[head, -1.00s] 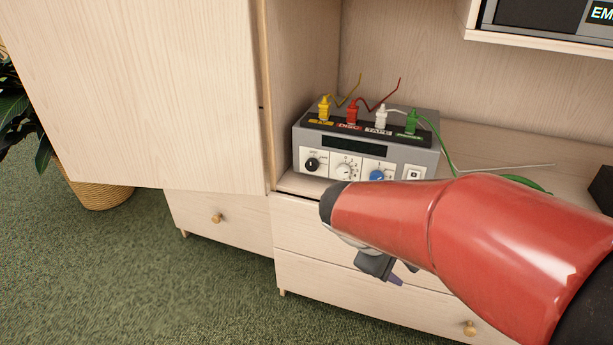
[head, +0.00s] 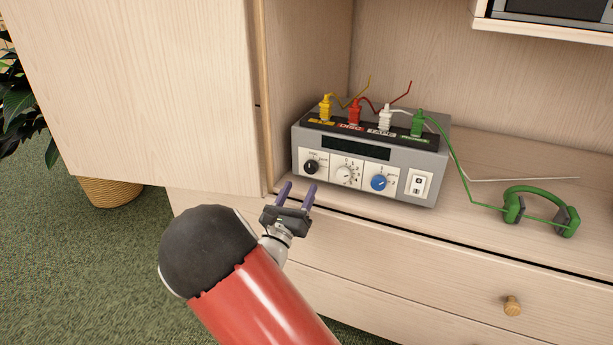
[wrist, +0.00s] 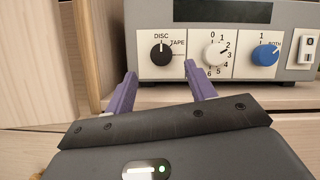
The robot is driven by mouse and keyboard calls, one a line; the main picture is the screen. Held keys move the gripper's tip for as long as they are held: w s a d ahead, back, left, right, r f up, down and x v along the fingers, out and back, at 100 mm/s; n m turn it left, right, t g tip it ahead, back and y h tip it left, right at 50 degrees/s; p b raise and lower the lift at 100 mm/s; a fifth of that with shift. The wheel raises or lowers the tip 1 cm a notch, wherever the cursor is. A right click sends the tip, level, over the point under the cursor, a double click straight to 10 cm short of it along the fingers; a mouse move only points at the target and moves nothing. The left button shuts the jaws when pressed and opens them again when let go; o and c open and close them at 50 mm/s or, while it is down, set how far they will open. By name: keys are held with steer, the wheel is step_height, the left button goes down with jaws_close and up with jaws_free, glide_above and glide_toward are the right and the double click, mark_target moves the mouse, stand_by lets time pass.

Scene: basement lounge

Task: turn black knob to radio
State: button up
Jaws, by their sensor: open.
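The black knob (head: 311,167) is at the left of the grey audio unit's (head: 437,166) front panel. In the wrist view the black knob (wrist: 160,55) has the labels DISC and TAPE by it, and its white mark points up; a further label at its right is too small to read. My gripper (head: 299,189) is open and empty, in front of and below the knob, apart from it. In the wrist view its two purple fingers (wrist: 156,90) point towards the panel, with the knob between and beyond them.
A white numbered dial (head: 346,174) and a blue knob (head: 380,183) sit right of the black knob, then a white switch (head: 420,184). Coloured plugs stand on top. Green headphones (head: 540,211) lie on the shelf at right. A cabinet door (head: 150,90) stands close at left.

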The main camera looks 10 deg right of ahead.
mark_target(309, 170)
steer(key=x, duration=0.5)
steer(key=shift+w+d+r, duration=0.1)
steer(key=shift+w+d, duration=0.15)
steer(key=shift+d, duration=0.05)
steer(key=c, duration=1)
steer(key=shift+o, duration=0.2)
